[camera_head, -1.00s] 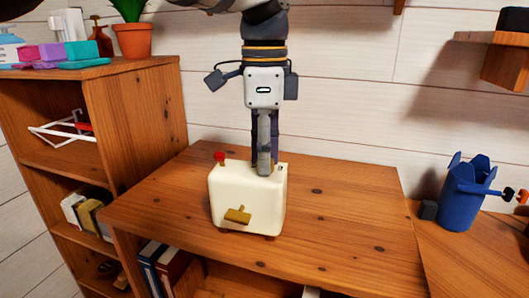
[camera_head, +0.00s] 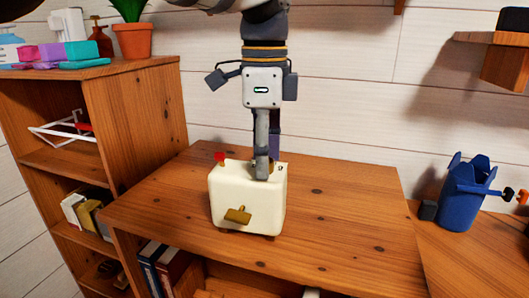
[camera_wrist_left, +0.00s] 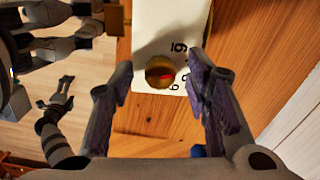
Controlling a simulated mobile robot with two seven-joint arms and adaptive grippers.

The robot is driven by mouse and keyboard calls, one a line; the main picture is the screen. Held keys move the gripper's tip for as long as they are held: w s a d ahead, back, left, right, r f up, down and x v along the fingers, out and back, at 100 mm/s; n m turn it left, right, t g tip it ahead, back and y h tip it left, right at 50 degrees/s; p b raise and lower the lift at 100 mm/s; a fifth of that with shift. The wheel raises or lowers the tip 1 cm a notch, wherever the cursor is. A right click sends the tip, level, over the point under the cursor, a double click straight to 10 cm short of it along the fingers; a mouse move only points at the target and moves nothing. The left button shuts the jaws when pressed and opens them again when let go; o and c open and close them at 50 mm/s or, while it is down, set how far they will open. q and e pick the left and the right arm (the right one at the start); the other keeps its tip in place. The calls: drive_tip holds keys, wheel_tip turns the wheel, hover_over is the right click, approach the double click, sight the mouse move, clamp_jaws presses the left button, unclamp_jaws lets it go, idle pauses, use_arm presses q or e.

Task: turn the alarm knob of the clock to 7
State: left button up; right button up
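The clock (camera_head: 246,204) is a cream box standing upright on the wooden cabinet top, with a brass handle (camera_head: 238,215) on its front and a small red part (camera_head: 219,157) at its top left. In the left wrist view, the round brass alarm knob (camera_wrist_left: 160,72) has a red mark and dark numerals beside it; I cannot read its setting surely. My left gripper (camera_head: 265,172) points down at the clock's top. Its fingers (camera_wrist_left: 160,76) stand open on both sides of the knob, with visible gaps. A dark gripper-like shape, apparently my right gripper (camera_wrist_left: 62,90), is small over the floor.
A shelf unit (camera_head: 135,115) with a potted plant (camera_head: 132,40) and colored boxes stands at the left. A blue container (camera_head: 462,200) stands at the right. The cabinet top (camera_head: 345,215) is clear right of the clock.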

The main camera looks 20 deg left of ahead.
use_arm(q)
wheel_tip(320, 180, up, 12)
idle(0.4)
